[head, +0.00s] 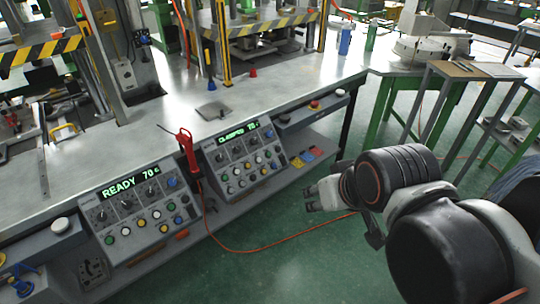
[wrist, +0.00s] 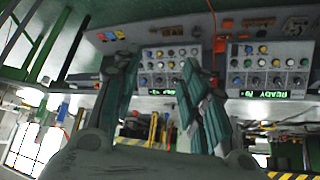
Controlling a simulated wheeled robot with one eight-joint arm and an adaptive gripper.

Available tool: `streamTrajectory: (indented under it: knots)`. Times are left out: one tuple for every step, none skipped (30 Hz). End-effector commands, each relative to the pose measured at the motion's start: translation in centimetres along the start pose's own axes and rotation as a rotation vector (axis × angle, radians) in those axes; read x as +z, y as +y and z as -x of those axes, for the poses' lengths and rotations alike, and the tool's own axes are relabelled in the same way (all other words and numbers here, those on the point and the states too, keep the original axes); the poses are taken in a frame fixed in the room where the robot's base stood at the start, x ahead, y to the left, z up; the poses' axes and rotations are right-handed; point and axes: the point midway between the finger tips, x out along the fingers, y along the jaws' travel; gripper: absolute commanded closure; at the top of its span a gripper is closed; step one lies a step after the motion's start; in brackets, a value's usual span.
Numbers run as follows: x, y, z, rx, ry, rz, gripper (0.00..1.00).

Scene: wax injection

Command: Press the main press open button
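Two grey control panels with knobs and coloured buttons are set along the bench front. The left panel (head: 140,222) has a green display reading READY 70; the right panel (head: 240,165) has a display that seems to read CLAMPED. The button labels are too small to read, so I cannot tell which one is the press open button. My gripper (head: 309,198) is to the right of the right panel, apart from it. In the wrist view, which is upside down, my gripper (wrist: 157,66) is open and empty, with the CLAMPED panel (wrist: 170,68) showing beyond its fingers.
A red tool (head: 185,142) with an orange cable hangs between the panels. White and red round buttons sit on boxes at the bench edge, including a red one (head: 314,104). A green-legged table (head: 420,70) stands at the right. The green floor before the bench is mostly clear.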

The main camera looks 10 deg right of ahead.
Motion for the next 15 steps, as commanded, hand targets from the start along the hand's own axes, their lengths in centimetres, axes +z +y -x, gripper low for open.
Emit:
streamTrajectory:
  knots:
    - [0.0,0.0,0.0,0.0,0.0,0.0,0.74]
    - [0.0,0.0,0.0,0.0,0.0,0.0,0.8]
    - [0.0,0.0,0.0,0.0,0.0,0.0,0.89]
    - [0.0,0.0,0.0,0.0,0.0,0.0,0.96]
    - [0.0,0.0,0.0,0.0,0.0,0.0,1.0]
    - [0.0,0.0,0.0,0.0,0.0,0.0,1.0]
    - [0.0,0.0,0.0,0.0,0.0,0.0,1.0]
    - [0.0,0.0,0.0,0.0,0.0,0.0,1.0]
    - [0.0,0.0,0.0,0.0,0.0,0.0,1.0]
    - [0.0,0.0,0.0,0.0,0.0,0.0,1.0]
    - [0.0,0.0,0.0,0.0,0.0,0.0,1.0]
    - [0.0,0.0,0.0,0.0,0.0,0.0,1.0]
    - [0.0,0.0,0.0,0.0,0.0,0.0,1.0]
    - [0.0,0.0,0.0,0.0,0.0,0.0,1.0]
    - [0.0,0.0,0.0,0.0,0.0,0.0,1.0]
